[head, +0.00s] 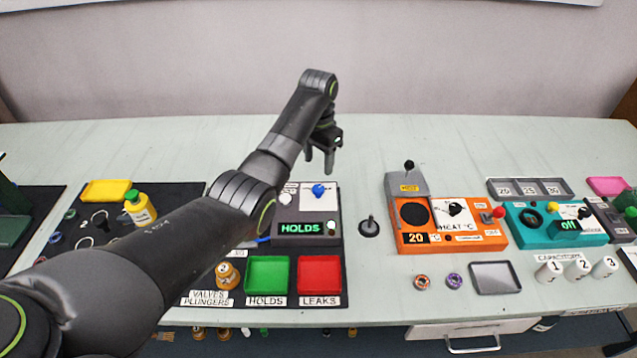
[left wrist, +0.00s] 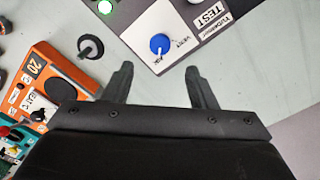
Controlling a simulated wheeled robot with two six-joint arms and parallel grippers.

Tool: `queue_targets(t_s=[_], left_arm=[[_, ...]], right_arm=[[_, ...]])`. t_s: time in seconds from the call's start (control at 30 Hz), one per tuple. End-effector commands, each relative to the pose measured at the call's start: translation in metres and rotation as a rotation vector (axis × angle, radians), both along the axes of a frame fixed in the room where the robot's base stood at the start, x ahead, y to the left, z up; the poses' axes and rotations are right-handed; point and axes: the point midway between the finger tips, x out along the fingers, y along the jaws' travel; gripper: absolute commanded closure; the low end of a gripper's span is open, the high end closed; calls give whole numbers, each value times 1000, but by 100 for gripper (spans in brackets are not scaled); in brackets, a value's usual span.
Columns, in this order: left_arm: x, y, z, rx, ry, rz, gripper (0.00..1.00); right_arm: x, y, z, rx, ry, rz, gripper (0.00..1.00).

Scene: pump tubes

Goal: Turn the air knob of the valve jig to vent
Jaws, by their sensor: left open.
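The valve jig (head: 308,243) is a dark box with a light top panel, a display reading HOLDS and a lit green lamp. Its blue air knob (head: 318,190) sits on the panel; the left wrist view shows the knob (left wrist: 159,43) with small labels beside it, one reading VENT. A white mark on the knob appears to point toward the other label, which seems to read AIR. My left gripper (head: 319,160) is open and empty, above and behind the knob. In the left wrist view its fingers (left wrist: 159,72) are spread, with the knob beyond the gap, apart from both. My right gripper is out of view.
A green bin (head: 268,275) and a red bin (head: 320,277) stand in front of the jig. A black upright peg (head: 369,227) stands right of it. An orange heater (head: 448,222) and a teal unit (head: 556,222) are farther right. The bench behind is clear.

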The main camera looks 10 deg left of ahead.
Motion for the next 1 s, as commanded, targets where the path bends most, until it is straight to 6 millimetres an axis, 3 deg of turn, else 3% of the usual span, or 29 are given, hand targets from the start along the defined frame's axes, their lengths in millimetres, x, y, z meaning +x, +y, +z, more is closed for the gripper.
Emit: queue_targets(t_s=[0.2,0.4,0.87,1.0], left_arm=[[-1,-1,-49,-1,4,-1,48],[0,0,-78,0,1,-1,48],[0,0,-90,-1,-1,-1,48],[0,0,-90,-1,-1,-1,63]], right_arm=[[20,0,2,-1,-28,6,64],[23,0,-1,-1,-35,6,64],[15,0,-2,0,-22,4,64],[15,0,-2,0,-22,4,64]])
